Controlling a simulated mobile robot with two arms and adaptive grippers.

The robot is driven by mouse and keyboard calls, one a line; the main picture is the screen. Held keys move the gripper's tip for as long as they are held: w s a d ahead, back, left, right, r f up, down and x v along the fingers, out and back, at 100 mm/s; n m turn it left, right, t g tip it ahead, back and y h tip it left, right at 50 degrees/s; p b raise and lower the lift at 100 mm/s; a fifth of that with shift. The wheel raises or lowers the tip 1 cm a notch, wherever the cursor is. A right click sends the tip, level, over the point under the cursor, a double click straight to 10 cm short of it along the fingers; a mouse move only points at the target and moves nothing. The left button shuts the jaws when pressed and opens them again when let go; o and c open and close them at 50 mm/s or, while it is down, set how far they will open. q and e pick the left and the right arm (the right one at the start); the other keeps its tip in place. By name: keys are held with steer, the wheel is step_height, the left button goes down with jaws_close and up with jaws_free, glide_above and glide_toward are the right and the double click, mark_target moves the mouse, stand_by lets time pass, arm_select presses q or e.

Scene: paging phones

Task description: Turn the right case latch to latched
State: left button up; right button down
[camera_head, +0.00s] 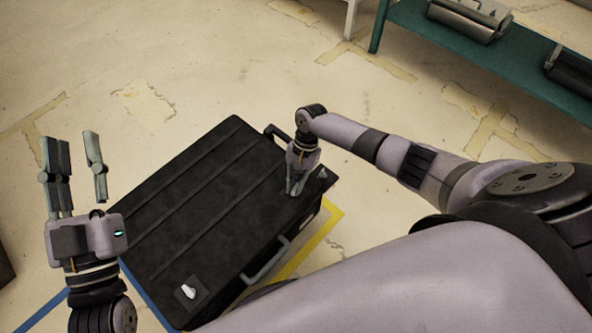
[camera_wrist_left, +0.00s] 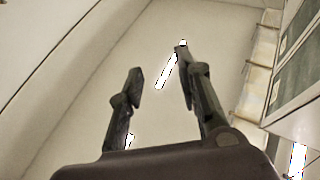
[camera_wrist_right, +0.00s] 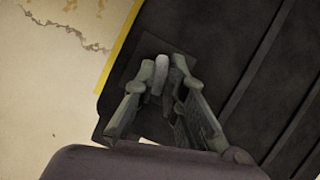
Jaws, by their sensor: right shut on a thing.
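A large black case (camera_head: 185,205) lies on the floor in front of me. My right gripper (camera_head: 294,190) reaches down to its upper right corner. In the right wrist view, the right gripper (camera_wrist_right: 161,78) is shut on the right latch (camera_wrist_right: 161,66), a small pale lever on a dark square plate. The fingers hide most of this latch in the head view, so its exact angle is unclear. The left latch (camera_head: 189,291), a white lever on its own plate, stands free at the case's lower corner. My left gripper (camera_head: 72,142) is open and empty, raised beside the case's left side.
A grey handle (camera_head: 265,262) sits on the case's front side. Yellow tape (camera_head: 325,225) and blue tape (camera_head: 150,303) mark the floor around it. A green bench (camera_head: 480,62) with metal items stands at the upper right. The floor beyond the case is clear.

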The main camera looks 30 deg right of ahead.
steer(key=shift+r+n+p, duration=0.1)
steer(key=shift+n+p, duration=0.2)
steer(key=shift+p, duration=0.35)
steer(key=shift+a+n+p, duration=0.1)
steer(key=shift+n+p, duration=0.4)
steer(key=shift+n+g+h, duration=0.3)
steer(key=shift+n+g, duration=0.1)
steer(key=shift+n+p, duration=0.35)
steer(key=shift+n, duration=0.15)
steer(key=n+g+h, duration=0.1)
steer(key=n+h, duration=0.1)
steer(key=n, duration=0.2)
steer(key=shift+a, duration=0.15)
steer(key=n+h, duration=0.1)
steer(key=n, duration=0.2)
arm_select(q)
steer(key=s+a+f+g+y, duration=0.1)
steer(key=a+f+g+y, duration=0.1)
steer(key=f+g, duration=0.4)
steer(key=s+a+f+g+y+p, duration=0.1)
steer(key=f+g, duration=0.5)
steer(key=f, duration=0.6)
steer(key=shift+s+a+f+n+y, duration=0.3)
steer(key=shift+s+a+f+y, duration=0.15)
steer(key=shift+s, duration=0.25)
arm_select(e)
steer(key=shift+n+h, duration=0.9)
steer(key=shift+n, duration=1.5)
arm_select(q)
steer(key=shift+d, duration=0.1)
